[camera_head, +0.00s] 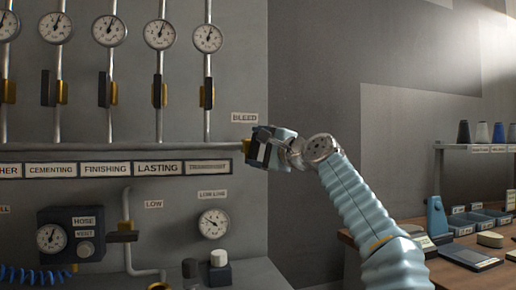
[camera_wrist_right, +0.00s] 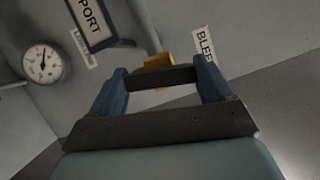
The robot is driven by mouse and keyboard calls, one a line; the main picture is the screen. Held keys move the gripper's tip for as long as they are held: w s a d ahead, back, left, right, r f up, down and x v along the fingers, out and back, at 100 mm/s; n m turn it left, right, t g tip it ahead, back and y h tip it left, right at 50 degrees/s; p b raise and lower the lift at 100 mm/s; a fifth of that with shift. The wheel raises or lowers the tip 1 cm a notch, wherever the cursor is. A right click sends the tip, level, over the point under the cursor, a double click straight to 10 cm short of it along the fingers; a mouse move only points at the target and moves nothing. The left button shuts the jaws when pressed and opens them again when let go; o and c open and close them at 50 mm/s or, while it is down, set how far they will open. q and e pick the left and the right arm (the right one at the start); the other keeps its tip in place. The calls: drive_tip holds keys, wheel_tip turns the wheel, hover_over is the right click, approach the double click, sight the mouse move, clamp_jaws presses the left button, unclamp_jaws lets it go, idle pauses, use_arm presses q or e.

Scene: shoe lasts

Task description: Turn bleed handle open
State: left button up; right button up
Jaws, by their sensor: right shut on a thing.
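My right gripper (camera_head: 262,148) is at the right end of the label rail, just below the BLEED label (camera_head: 244,118). In the right wrist view my right gripper (camera_wrist_right: 160,70) has its two blue fingers on either side of a dark bar, the bleed handle (camera_wrist_right: 162,77), and is shut on it. The handle lies across between the fingers, in front of a yellow valve body (camera_wrist_right: 158,61). The yellow part (camera_head: 246,145) also shows beside the gripper in the head view. The gripper mostly hides the handle there. My left gripper is in neither view.
Several gauges hang above pipes with dark valve handles (camera_head: 208,93) on the left panel. Below are a LOW LINE gauge (camera_head: 213,223) and a hose regulator box (camera_head: 72,236). A wooden bench (camera_head: 440,268) with trays and a spool shelf (camera_head: 478,147) stands right.

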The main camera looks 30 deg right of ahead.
drive_tip(key=shift+a+n+g, duration=0.1)
drive_tip(key=shift+n+g, duration=0.4)
drive_tip(key=shift+n, duration=0.6)
drive_tip(key=shift+f, duration=0.1)
drive_tip(key=o, duration=1)
drive_tip(key=shift+c, duration=0.2)
drive_tip(key=s+d+b, duration=0.2)
drive_tip(key=s+b, duration=0.2)
drive_tip(key=s, duration=0.9)
drive_tip(key=shift+s, duration=0.3)
drive_tip(key=shift+d, duration=0.1)
